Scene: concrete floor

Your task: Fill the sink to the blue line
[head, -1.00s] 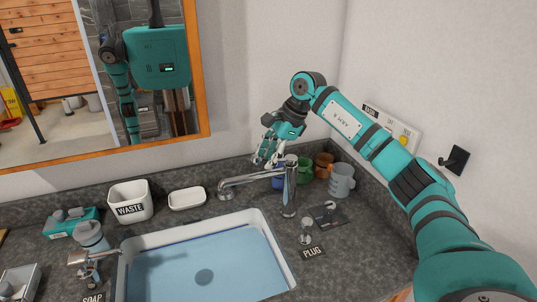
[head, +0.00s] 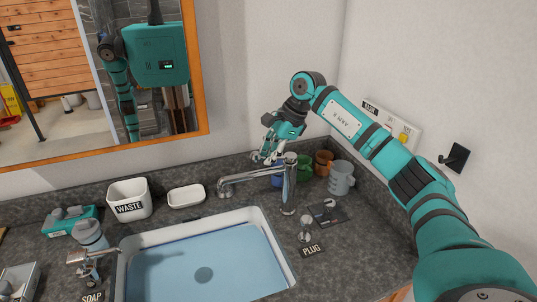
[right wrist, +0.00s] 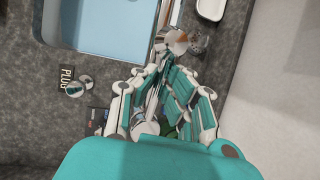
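The white sink (head: 276,236) holds clear blue-tinted water (head: 215,255), with a dark round drain visible through it. My right gripper (head: 266,156) is just behind the tap's top, fingers pointing down. In the right wrist view its fingers (right wrist: 166,70) reach close to the tap (right wrist: 172,40), near together; whether they touch or grip it is unclear. My left gripper is out of view.
A plug (head: 305,230) with its label is right of the sink. Several mugs, one grey (head: 341,178), stand behind the tap. A waste bin (head: 130,199), soap dish (head: 186,196) and soap dispenser (head: 91,240) are at left. A mirror hangs above.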

